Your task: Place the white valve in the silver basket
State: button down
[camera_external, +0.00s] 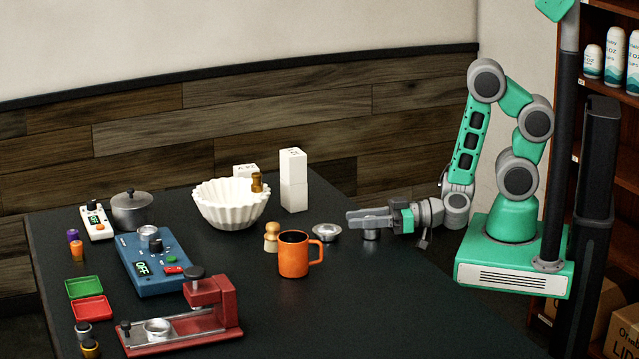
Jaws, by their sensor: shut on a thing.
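My gripper (353,217) reaches left from my arm, low over the right part of the dark table. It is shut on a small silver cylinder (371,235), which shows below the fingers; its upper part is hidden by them. I cannot tell whether this cylinder is the silver basket or rests on the table. A shallow silver dish with a wide rim (327,231) sits just left of the fingertips, apart from them. Another silver cup (157,327) is in the red press at the front left. I cannot make out a white valve for certain.
An orange mug (293,258) and a wooden tamper (271,238) stand left of my gripper. Behind are a white fluted bowl (231,207) and white boxes (293,180). A blue scale (155,265) and red press (212,301) are farther left. The front right of the table is clear.

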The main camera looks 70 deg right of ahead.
jog(key=shift+f, duration=0.2)
jog(key=c, duration=1.1)
grip_release()
